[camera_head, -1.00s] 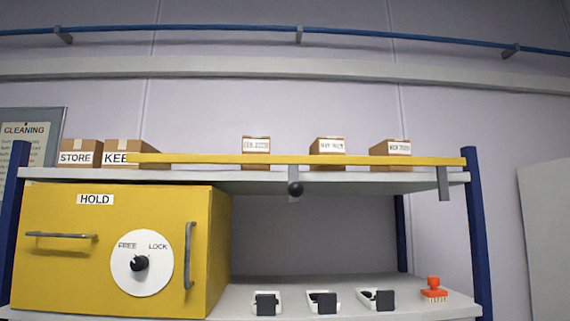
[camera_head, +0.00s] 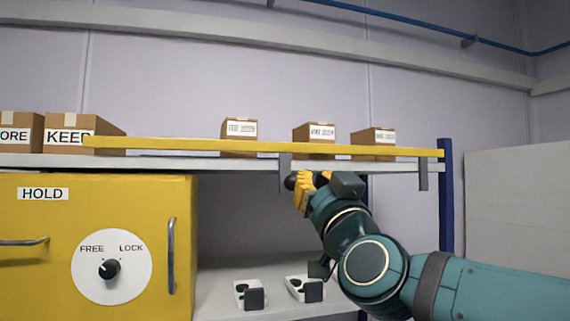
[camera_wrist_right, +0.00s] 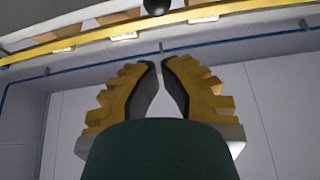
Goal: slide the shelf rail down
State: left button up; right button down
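The yellow shelf rail (camera_head: 200,146) runs along the front of the upper shelf, above the shelf edge. Grey brackets hang from it, and a dark round knob (camera_head: 290,182) sits at the middle one. My right gripper (camera_head: 303,181) is just right of the knob in the head view. In the right wrist view its fingertips (camera_wrist_right: 158,61) are close together with only a thin empty gap. There the knob (camera_wrist_right: 157,7) and rail (camera_wrist_right: 120,36) lie beyond the tips, so the fingers are not around the knob. My left gripper is not in view.
Several cardboard boxes (camera_head: 315,135) stand on the upper shelf (camera_head: 215,162) behind the rail. A yellow cabinet (camera_head: 60,260) with a FREE/LOCK dial (camera_head: 111,267) is below left. Small white-and-black items (camera_head: 248,294) sit on the lower shelf. A blue post (camera_head: 445,200) stands at right.

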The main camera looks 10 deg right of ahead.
jog(key=shift+s+d+r+t, duration=0.15)
jog(key=shift+s+r, duration=0.2)
jog(key=shift+r, duration=0.2)
jog(key=shift+s+d+r+t, duration=0.15)
jog(key=shift+s+r, duration=0.15)
jog(key=shift+r, duration=0.25)
jog(key=p+x, duration=0.3)
jog(key=x, duration=0.7)
jog(key=shift+w+a+f+b, duration=0.15)
jog(key=shift+f+b, duration=0.15)
jog(key=shift+f, duration=0.4)
jog(key=shift+w+d+f+b, duration=0.15)
jog(key=shift+f+b, duration=0.1)
jog(key=shift+f, duration=0.45)
jog(key=shift+w+a+f+b, duration=0.15)
jog(key=shift+f+b, duration=0.15)
jog(key=shift+f, duration=0.4)
